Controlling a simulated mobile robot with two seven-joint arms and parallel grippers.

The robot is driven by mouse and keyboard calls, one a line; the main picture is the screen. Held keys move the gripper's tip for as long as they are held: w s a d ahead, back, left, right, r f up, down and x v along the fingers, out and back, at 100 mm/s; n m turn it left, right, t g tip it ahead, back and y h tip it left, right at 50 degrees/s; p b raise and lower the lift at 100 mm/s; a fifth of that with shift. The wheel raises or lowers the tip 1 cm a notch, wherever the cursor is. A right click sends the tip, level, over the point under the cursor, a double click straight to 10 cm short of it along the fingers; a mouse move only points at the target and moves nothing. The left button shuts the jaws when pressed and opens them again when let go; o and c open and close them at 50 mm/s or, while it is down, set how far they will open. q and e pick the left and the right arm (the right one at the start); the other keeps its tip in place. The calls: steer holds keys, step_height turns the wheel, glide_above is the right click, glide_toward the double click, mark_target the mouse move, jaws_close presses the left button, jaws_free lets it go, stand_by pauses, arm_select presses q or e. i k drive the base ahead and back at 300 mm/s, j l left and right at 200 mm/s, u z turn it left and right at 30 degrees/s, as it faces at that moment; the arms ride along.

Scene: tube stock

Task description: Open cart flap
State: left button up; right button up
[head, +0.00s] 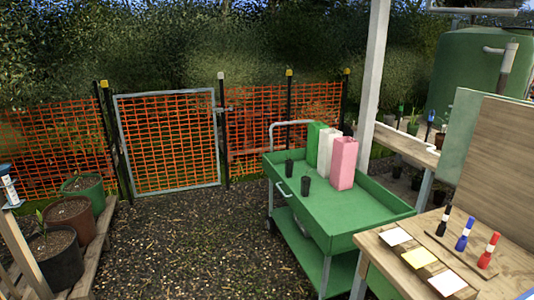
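The green cart (370,222) stands right of centre on the gravel. It has a raised-rim upper tray, a lower shelf (338,272) and a grey push bar (290,123) at its far end. A small pale handle (284,188) sits on the cart's left side panel, which appears upright. I cannot tell which panel is the flap. Two small dark pots (305,186) and green, white and pink upright containers (343,163) stand on the upper tray.
A wooden table (505,268) with cards and black, blue and red markers stands close at the cart's right. A white post (373,75) rises behind the cart. Potted plants (68,215) line the left. Open gravel (190,250) lies left of the cart, before a mesh gate (168,145).

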mark_target(316, 228)
steer(key=i+j+z, duration=0.45)
steer(key=i+j, duration=0.15)
steer(key=j, duration=0.15)
steer(key=i+j, duration=0.3)
steer(key=i, duration=0.15)
steer(key=i+j+u, duration=0.1)
steer(key=i+j, duration=0.2)
steer(key=i, duration=0.15)
steer(key=i+j, duration=0.25)
steer(key=i, duration=0.2)
